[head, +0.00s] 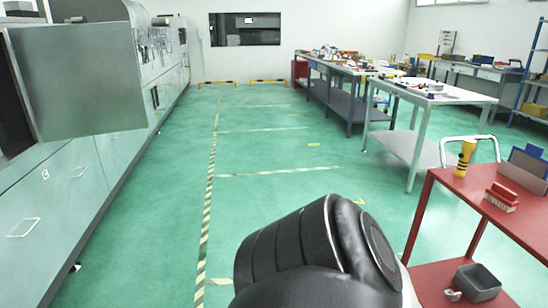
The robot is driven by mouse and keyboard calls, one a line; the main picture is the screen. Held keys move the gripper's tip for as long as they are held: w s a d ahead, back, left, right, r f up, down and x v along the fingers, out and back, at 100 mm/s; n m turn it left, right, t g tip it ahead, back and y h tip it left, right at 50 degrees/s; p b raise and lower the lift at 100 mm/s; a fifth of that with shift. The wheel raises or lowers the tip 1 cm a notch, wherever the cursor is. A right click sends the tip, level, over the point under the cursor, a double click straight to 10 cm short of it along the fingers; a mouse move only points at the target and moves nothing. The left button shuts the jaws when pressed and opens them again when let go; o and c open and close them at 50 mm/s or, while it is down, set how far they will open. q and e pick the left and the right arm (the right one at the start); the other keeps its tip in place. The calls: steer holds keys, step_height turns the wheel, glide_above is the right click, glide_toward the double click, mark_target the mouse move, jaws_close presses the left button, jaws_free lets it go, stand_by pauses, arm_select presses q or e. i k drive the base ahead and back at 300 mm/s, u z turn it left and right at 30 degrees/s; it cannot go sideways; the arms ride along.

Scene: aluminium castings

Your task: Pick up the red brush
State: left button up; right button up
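A red brush (501,195) with a pale lower part lies on the top of a red cart (518,222) at the right of the head view. It is near the cart's left edge, and nothing touches it from above. Neither of my grippers is in view. A black rounded link of my own arm fills the bottom middle of the view, to the left of the cart, and hides part of the floor there.
A yellow and black tool (465,158) and a grey-blue bin (526,169) are also on the cart. A grey tray (477,282) sits on its lower shelf. Workbenches (434,93) stand behind. Grey machines (80,190) line the left. The green floor (150,220) between is clear.

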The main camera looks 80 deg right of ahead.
mark_target(505, 198)
steer(key=z, duration=4.05)
